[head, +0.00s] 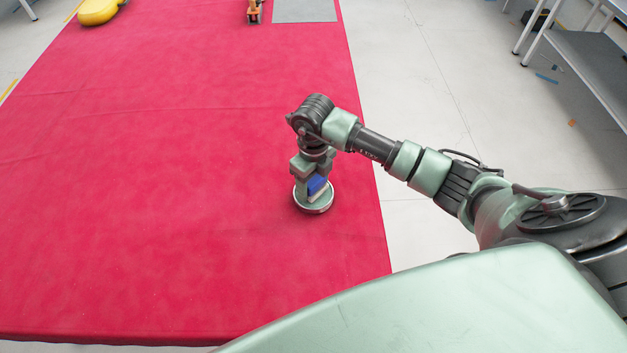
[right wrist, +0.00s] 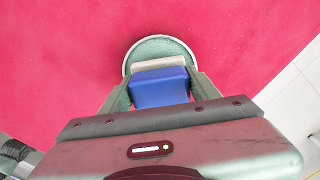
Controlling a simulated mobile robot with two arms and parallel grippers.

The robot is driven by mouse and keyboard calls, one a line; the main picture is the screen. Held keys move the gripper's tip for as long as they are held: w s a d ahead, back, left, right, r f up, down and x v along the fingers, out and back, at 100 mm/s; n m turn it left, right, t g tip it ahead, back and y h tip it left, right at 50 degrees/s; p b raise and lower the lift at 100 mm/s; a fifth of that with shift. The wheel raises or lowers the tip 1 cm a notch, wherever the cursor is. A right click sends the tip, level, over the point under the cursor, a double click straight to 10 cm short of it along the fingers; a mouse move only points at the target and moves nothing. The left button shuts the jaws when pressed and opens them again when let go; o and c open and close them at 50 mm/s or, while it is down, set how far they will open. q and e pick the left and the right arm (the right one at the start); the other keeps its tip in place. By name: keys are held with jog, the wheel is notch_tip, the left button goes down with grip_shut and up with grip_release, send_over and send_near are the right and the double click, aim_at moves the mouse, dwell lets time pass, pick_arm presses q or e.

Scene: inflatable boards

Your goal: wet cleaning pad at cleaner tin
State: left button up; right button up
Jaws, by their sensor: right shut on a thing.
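The cleaning pad (head: 318,184) is a blue block with a pale lower layer. My right gripper (head: 314,180) is shut on it and points down. The cleaner tin (head: 314,210) is a shallow round tin with a pale rim and a greenish inside, standing on the red mat. The pad is held upright over the tin, its pale side down at or just above the inside; I cannot tell whether it touches. In the right wrist view the blue pad (right wrist: 160,90) sits between the fingers, with the tin (right wrist: 160,44) round and behind its pale layer. My left gripper is not in view.
The red mat (head: 150,200) is mostly bare around the tin. A yellow object (head: 98,12) lies at its far left, with an orange-brown item (head: 254,12) and a grey sheet (head: 304,10) at the far end. A grey-topped table (head: 590,60) stands at the right on pale floor.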

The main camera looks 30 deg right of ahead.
aim_at(313, 179)
jog(key=shift+s+f+b, duration=0.1)
jog(key=shift+f+b, duration=0.45)
jog(key=shift+f, duration=0.05)
dwell(2.1)
jog(key=shift+r+p, duration=2.35)
jog(key=shift+r, duration=1.25)
